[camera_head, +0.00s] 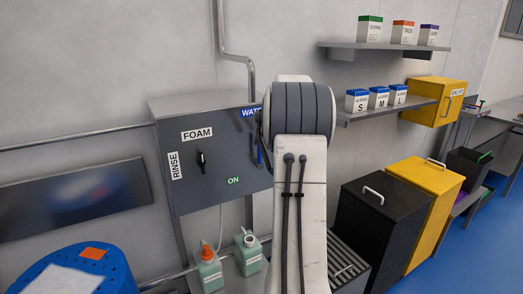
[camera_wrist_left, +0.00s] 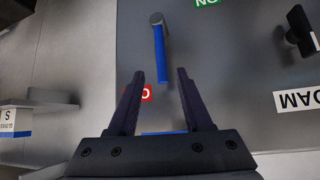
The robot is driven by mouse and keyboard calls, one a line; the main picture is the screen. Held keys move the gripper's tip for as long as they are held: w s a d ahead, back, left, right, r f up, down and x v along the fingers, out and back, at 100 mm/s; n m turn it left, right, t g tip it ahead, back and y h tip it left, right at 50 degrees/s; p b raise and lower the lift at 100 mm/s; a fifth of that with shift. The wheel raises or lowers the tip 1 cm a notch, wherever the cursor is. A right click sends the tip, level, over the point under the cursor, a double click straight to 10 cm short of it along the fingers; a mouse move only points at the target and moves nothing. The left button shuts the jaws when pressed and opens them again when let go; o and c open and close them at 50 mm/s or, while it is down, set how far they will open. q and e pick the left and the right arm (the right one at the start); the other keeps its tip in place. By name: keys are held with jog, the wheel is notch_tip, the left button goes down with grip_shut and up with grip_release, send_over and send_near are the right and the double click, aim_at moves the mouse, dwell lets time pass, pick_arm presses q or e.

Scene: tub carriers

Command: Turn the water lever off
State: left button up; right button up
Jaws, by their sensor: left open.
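The water lever (camera_wrist_left: 161,55) is a blue handle on a grey pivot. The wrist view is upside down, so the handle points down in that picture, towards my gripper. A sliver of the blue lever (camera_head: 259,155) also shows in the head view beside my arm. My left gripper (camera_wrist_left: 161,73) is open and empty, its fingertips on either side of the lever's free end in the picture. I cannot tell the depth between them. A red label (camera_wrist_left: 147,93) is partly hidden by one finger. The green ON label (camera_head: 233,181) is left of the lever in the head view.
The grey panel (camera_head: 205,150) also has a black FOAM/RINSE knob (camera_head: 201,162). Bottles (camera_head: 210,272) stand below it. A blue drum (camera_head: 65,275) is at the lower left. A black bin (camera_head: 380,230) and yellow bin (camera_head: 430,185) stand right of my arm.

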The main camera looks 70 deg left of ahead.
pick_arm(q)
jog(key=v, duration=0.3)
jog(key=shift+d+r+b, duration=0.25)
jog(key=shift+b, duration=0.1)
